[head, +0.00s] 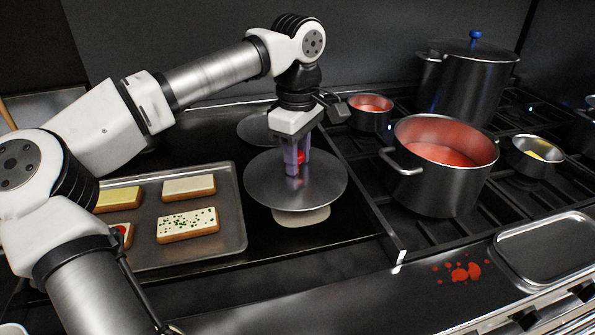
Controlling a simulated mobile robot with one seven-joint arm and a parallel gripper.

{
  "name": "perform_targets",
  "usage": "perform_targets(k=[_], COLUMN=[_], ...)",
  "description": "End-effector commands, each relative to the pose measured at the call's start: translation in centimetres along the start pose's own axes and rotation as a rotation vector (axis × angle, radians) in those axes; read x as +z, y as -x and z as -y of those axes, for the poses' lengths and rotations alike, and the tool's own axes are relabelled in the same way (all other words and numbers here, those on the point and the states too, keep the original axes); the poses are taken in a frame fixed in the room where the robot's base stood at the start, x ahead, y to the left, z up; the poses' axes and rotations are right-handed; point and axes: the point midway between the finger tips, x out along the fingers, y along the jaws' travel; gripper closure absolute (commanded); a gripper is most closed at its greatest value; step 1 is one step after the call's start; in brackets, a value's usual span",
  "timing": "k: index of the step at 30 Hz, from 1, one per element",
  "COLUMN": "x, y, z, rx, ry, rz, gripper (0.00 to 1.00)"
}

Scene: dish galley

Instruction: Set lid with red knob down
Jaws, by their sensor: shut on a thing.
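The lid with the red knob (265,191) is a round steel disc in the middle of the head view. My gripper (297,160) points down over its centre and is shut on the red knob, which shows partly between the fingers. The lid looks about level. A pale flat round thing (302,216) shows just below its front rim, on or over the dark counter (335,228). I cannot tell how large the gap under the lid is.
Left is a tray (237,222) with several topped slabs. Behind lies another steel disc (254,128). Right, on the stove, stand an open pot (440,190) of red sauce, a small red-filled pan (369,118) and a tall pot with a blue-knobbed lid (468,85). Red spill (465,272) lies front right.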

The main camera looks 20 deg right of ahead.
Motion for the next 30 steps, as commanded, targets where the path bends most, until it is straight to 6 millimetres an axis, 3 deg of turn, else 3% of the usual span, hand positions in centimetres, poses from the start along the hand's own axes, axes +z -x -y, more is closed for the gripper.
perform_targets(k=[9,19,20,21,25,30], x=[0.0,0.0,0.0,0.0,0.0,0.0], y=[-3.9,-4.3,-4.3,-4.2,-4.2,-4.2], z=[0.1,0.0,0.0,0.0,0.0,0.0], rx=[0.0,0.0,0.0,0.0,0.0,0.0], ry=[-0.001,-0.001,-0.001,-0.001,-0.001,-0.001], rz=[0.002,0.001,0.001,0.001,0.001,0.001], gripper=[1.0,1.0,0.69,0.64,0.49,0.49])
